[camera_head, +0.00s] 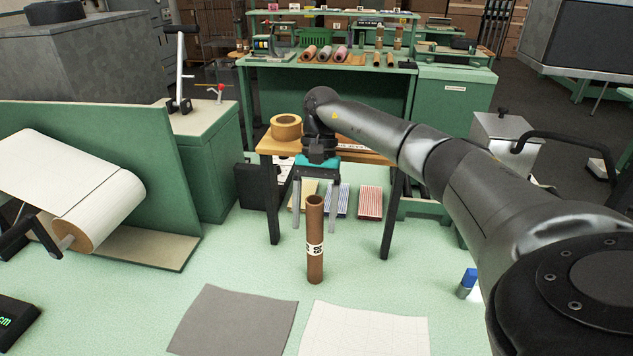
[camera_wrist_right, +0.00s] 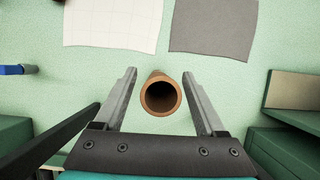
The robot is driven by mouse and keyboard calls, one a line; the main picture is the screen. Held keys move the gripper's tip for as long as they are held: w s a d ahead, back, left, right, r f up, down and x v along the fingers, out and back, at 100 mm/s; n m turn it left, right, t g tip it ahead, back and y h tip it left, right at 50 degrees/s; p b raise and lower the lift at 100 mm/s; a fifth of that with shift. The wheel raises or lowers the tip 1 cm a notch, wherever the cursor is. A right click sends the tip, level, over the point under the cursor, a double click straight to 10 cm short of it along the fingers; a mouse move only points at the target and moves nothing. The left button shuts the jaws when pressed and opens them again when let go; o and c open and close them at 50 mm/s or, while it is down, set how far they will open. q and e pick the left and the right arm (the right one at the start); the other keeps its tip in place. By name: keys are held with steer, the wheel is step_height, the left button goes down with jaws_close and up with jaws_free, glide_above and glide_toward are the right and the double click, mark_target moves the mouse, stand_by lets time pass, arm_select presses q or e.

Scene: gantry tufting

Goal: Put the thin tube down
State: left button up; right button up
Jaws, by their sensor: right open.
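The thin tube (camera_head: 315,255) is a brown cardboard tube with a white printed band, standing upright on the pale green work surface (camera_head: 235,262). My right gripper (camera_head: 315,228) is above and behind it, with its fingers open on either side of the tube's upper end. In the right wrist view the tube's open top (camera_wrist_right: 161,95) shows between the two fingers (camera_wrist_right: 162,78), with a gap on each side. My left gripper is not in view.
A grey sheet (camera_head: 233,322) and a white gridded sheet (camera_head: 365,330) lie in front of the tube. A blue-capped item (camera_head: 467,283) stands at right. Behind, a small wooden table (camera_head: 268,147) holds a tape roll (camera_head: 286,127). A large white roll (camera_head: 75,190) is at left.

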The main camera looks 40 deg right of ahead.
mark_target(315, 196)
steer(key=v, duration=0.6)
steer(key=shift+w+r, duration=0.15)
steer(key=shift+r, duration=0.1)
steer(key=p+v, duration=0.1)
steer(key=v, duration=0.2)
steer(key=shift+r, duration=0.15)
steer(key=shift+w+d+r, duration=0.1)
steer(key=shift+d+r, duration=0.15)
steer(key=shift+r, duration=0.25)
steer(key=shift+f, duration=0.1)
